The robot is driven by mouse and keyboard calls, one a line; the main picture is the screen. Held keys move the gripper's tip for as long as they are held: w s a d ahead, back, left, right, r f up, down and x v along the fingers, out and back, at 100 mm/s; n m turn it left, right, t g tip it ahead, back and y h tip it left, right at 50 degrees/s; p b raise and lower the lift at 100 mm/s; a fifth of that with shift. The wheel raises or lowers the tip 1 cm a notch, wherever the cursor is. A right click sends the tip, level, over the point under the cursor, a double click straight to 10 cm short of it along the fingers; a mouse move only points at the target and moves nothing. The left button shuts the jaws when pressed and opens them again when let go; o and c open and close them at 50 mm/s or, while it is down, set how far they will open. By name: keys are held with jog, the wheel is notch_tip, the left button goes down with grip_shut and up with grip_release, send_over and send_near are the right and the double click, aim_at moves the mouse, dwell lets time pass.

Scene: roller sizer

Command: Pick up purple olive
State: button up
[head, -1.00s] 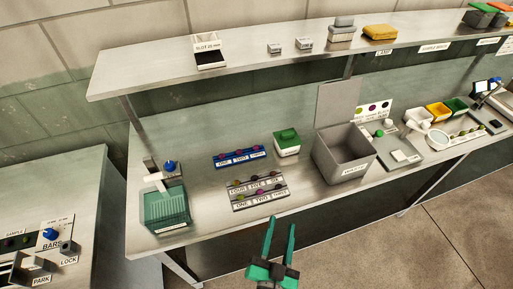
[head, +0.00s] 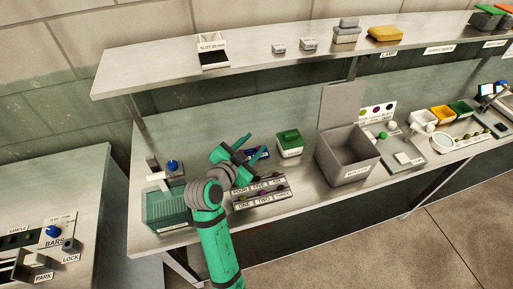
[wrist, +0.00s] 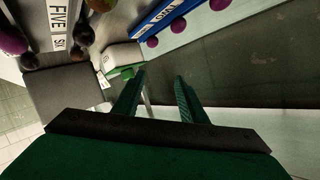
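Purple olives show in the wrist view: several sit along the blue rack, one of them the purple olive (wrist: 178,26) near its middle. Another large purple olive (wrist: 12,40) is at the left edge, by the rack labelled FIVE and SIX (wrist: 58,14). In the head view the blue rack (head: 264,153) is mostly hidden behind my gripper. The grey stepped rack (head: 262,199) with small dark and coloured olives lies in front of it. My gripper (head: 246,147) is above the blue rack, open, with nothing between its fingers (wrist: 160,96).
A green-lidded box (head: 289,146) stands just right of my gripper. A grey open bin (head: 347,164) is farther right. A teal basket (head: 165,209) is at left. A shelf (head: 240,62) runs above the bench.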

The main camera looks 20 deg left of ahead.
aim_at(258, 149)
jog(key=shift+g+h, duration=0.7)
jog(key=shift+g, duration=0.2)
jog(key=s+a+f, duration=0.2)
jog(key=s, duration=0.1)
jog(key=shift+a+f, duration=0.2)
jog(key=shift+f, duration=0.1)
jog(key=shift+d+f, duration=0.1)
jog(key=shift+f, duration=0.1)
jog(key=shift+x, duration=3.5)
jog(key=shift+d, duration=0.1)
jog(key=shift+d, duration=0.1)
jog(key=c, duration=0.7)
